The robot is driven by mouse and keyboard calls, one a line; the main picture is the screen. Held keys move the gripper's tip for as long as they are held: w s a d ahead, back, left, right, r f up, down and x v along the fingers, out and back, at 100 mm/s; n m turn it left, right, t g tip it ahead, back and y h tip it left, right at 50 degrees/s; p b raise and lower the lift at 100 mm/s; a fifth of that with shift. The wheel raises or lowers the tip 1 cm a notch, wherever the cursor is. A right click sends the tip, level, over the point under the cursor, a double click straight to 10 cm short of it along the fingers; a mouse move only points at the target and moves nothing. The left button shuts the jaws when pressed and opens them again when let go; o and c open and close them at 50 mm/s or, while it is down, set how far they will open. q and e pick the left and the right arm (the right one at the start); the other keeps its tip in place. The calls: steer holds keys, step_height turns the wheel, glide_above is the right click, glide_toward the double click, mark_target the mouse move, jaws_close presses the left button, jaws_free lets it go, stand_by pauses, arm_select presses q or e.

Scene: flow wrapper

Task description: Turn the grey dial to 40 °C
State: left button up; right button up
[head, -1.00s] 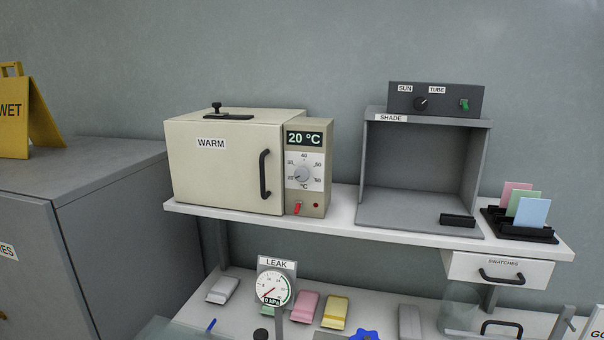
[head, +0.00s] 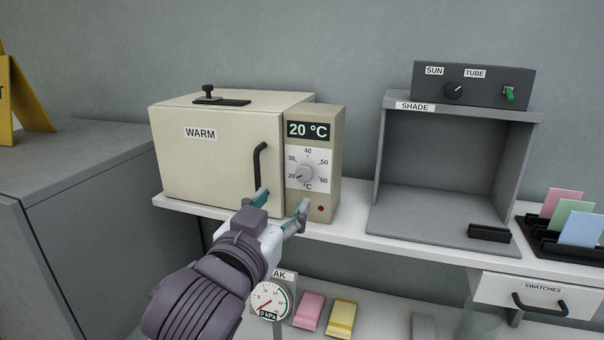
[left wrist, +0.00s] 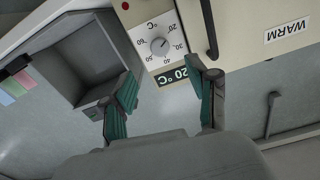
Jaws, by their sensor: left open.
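The grey dial (head: 306,173) sits on the control panel of the cream WARM oven (head: 215,150), inside a white scale marked from 20 to 60. The dial's pointer is toward the 20 mark, and the display (head: 308,130) above reads 20 °C. In the left wrist view the dial (left wrist: 159,46) appears upside down, beyond the fingers. My left gripper (head: 282,208) is open and empty, just below and in front of the panel, apart from the dial. Its fingers also show in the left wrist view (left wrist: 163,98). My right gripper is not in view.
The oven's black door handle (head: 260,172) is just left of the panel. A grey SHADE box (head: 445,165) stands to the right on the white shelf (head: 350,230), with colour swatches (head: 575,220) beyond. A LEAK gauge (head: 269,300) is below. The space before the panel's right side is clear.

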mark_target(303, 176)
arm_select(q)
steer(key=p+x, duration=0.2)
steer(key=x, duration=0.8)
steer(key=shift+w+d+f+p, duration=0.15)
steer(key=shift+w+p, duration=0.15)
steer(key=shift+w, duration=0.15)
jaws_close()
